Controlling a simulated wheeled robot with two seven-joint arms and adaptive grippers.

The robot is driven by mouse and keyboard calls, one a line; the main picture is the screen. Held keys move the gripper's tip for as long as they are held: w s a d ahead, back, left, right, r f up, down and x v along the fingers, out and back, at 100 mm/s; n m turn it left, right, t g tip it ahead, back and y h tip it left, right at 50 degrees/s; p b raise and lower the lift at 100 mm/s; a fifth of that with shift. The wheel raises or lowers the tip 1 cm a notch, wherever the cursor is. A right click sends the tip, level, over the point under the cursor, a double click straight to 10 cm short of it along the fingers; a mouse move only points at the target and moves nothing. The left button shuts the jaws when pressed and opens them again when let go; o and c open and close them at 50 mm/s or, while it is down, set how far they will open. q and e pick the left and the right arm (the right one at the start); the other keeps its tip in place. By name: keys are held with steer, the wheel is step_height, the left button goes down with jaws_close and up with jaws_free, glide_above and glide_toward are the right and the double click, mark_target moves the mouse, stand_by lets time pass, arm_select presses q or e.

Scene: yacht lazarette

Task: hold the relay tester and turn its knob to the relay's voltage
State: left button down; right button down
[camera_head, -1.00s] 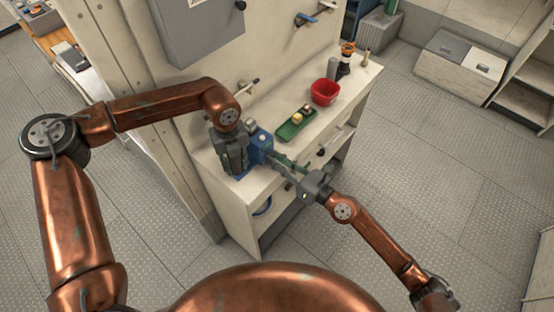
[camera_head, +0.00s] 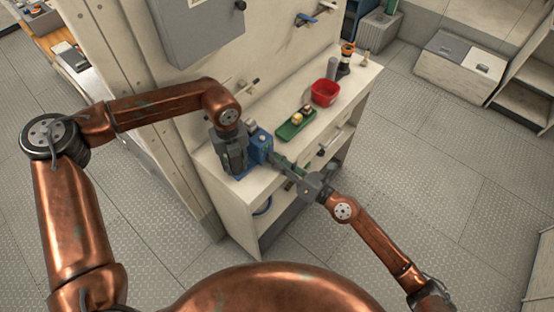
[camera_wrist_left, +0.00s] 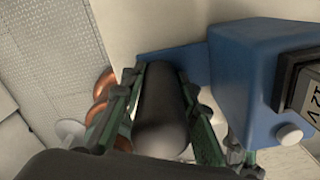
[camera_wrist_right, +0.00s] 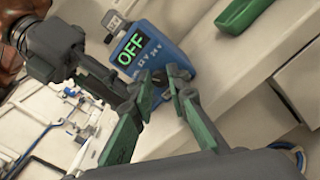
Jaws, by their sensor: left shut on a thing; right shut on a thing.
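The relay tester (camera_head: 262,144) is a blue box standing on the near end of the white bench top. Its lit green display (camera_wrist_right: 132,44) reads OFF, with small markings below it. My left gripper (camera_head: 240,168) is shut on the tester's dark, upright cylindrical handle (camera_wrist_left: 162,110). A dark relay (camera_wrist_left: 304,88) sits on the tester; its pale label appears to read 12V. A white round button (camera_wrist_left: 289,134) is on the tester's side. My right gripper (camera_wrist_right: 164,84) is shut on the dark knob (camera_wrist_right: 159,77) on the tester's front; the fingertips partly hide it.
Beside the tester lies a green tray (camera_head: 284,133) with small items on it. Further back stand a red bowl (camera_head: 324,92), a grey cylinder (camera_head: 332,68) and a black-and-orange object (camera_head: 346,58). A grey wall cabinet (camera_head: 196,40) hangs above the bench. Bare bench top lies between tray and bowl.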

steer(key=m, duration=0.4)
steer(key=shift+f+m, duration=0.1)
steer(key=shift+m, duration=0.3)
stand_by(0.4)
steer(key=c, duration=1.8)
jaws_free()
steer(key=shift+c, duration=0.2)
steer(key=v, duration=1.2)
arm_select(q)
steer(key=c, duration=1.4)
jaws_free()
steer(key=shift+c, duration=0.2)
